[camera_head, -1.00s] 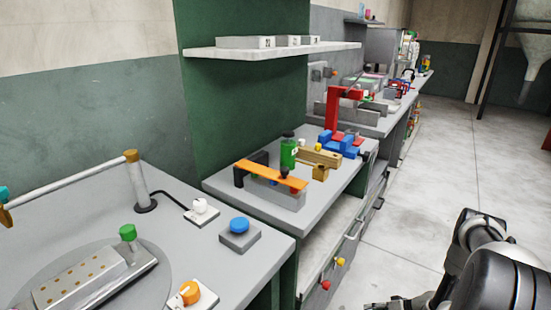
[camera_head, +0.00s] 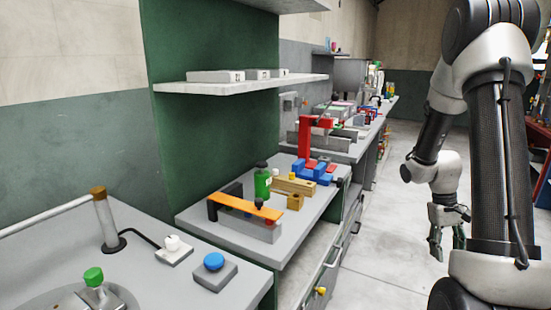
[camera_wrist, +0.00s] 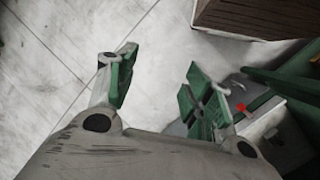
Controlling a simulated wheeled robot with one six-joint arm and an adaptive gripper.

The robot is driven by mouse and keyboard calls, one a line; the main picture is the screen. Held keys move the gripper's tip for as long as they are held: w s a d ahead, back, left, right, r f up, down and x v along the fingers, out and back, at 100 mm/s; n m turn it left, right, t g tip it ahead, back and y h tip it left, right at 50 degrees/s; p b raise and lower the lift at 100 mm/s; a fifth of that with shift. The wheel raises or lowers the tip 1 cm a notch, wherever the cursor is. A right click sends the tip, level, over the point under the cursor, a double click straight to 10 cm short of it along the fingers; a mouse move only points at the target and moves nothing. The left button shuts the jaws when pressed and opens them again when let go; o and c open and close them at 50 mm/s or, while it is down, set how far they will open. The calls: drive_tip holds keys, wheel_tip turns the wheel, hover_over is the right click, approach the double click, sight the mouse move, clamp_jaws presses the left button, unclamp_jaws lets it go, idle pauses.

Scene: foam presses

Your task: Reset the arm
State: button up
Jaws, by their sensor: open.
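My arm stands raised and folded at the right of the head view. My gripper (camera_head: 447,243) hangs from it, pointing down over the floor, to the right of the benches and apart from them. In the wrist view my gripper (camera_wrist: 155,95) shows two green-padded fingers spread wide. Nothing is between them but the pale floor behind.
Benches run along the left wall. The nearer ones carry a blue button box (camera_head: 214,268), an orange-armed press (camera_head: 245,208), a green bottle (camera_head: 263,182) and a red press (camera_head: 315,140). A shelf (camera_head: 240,84) hangs above. The floor (camera_head: 385,250) beside the benches is clear.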

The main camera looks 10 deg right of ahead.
drive_tip(key=s+a+r+t, duration=0.3)
drive_tip(key=s+a+r, duration=0.3)
drive_tip(key=a+r, duration=0.3)
drive_tip(key=s+a+r+n+t+y, duration=0.1)
drive_tip(key=s+a+r+t, duration=0.3)
drive_tip(key=r, duration=1.2)
drive_tip(key=s+a, duration=0.3)
drive_tip(key=a, duration=0.3)
drive_tip(key=shift+n+t+y, duration=0.3)
drive_tip(key=shift+s+a, duration=0.1)
